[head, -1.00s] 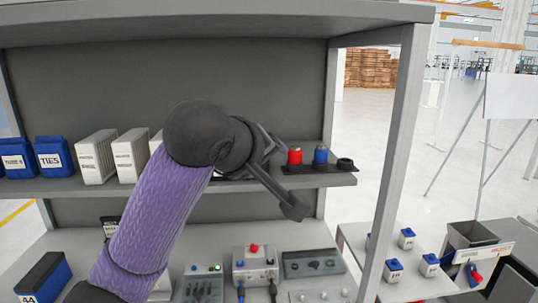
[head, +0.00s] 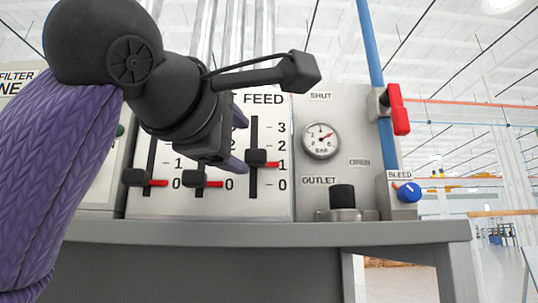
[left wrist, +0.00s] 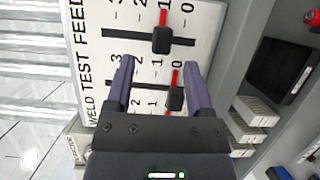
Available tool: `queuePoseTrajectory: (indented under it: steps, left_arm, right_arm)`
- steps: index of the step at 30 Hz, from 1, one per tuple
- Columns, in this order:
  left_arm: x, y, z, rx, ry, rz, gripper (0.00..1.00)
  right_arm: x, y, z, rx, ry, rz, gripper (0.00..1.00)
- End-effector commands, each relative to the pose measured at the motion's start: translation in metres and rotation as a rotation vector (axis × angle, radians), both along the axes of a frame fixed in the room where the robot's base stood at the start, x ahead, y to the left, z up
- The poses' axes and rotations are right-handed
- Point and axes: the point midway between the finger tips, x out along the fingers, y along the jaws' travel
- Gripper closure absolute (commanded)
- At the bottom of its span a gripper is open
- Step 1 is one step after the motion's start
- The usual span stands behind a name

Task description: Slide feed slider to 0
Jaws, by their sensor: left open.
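The feed slider is a black knob with a red pointer in a vertical slot under the FEED label. Its knob (head: 257,157) stands at about 1 on the 0 to 3 scale. In the left wrist view the scale lies sideways, and the feed slider's knob (left wrist: 162,40) is beyond the fingertips. My left gripper (head: 240,140) is open in front of the panel, its purple fingers just left of the feed slot. In the left wrist view the open gripper (left wrist: 160,64) has nothing between its fingertips; I cannot tell whether it touches the panel. My right gripper is out of view.
Two other sliders, a middle one (head: 195,179) and a left one (head: 134,177), stand at 0. Right of the panel are a pressure gauge (head: 321,140), a black outlet knob (head: 343,197), a red lever (head: 398,110) and a blue bleed knob (head: 408,192). A grey ledge (head: 270,232) runs below.

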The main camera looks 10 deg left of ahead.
Motion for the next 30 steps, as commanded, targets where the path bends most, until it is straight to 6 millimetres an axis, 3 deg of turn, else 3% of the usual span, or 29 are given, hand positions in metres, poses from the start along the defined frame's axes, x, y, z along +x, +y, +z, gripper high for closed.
queuePoseTrajectory:
  steps: [3, 7, 17, 26, 27, 30]
  left_arm:
    - [0.027, -0.003, 0.004, 0.001, 0.004, 0.002, 0.32]
    - [0.047, -0.005, 0.003, 0.0, 0.003, 0.001, 0.32]
    - [0.055, -0.006, 0.0, 0.002, 0.0, 0.0, 0.32]
    - [0.054, -0.006, 0.0, 0.002, 0.0, 0.0, 0.96]
    - [0.054, -0.006, 0.0, 0.002, 0.0, 0.0, 1.0]
    - [0.054, -0.006, 0.0, 0.002, 0.0, 0.0, 1.0]
  right_arm:
    - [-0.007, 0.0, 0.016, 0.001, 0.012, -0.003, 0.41]
    - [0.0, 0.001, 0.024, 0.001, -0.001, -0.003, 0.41]
    - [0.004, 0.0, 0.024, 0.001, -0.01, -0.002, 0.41]
    - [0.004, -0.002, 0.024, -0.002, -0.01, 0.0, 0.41]
    - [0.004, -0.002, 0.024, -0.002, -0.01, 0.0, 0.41]
    - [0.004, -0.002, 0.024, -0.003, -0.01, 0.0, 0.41]
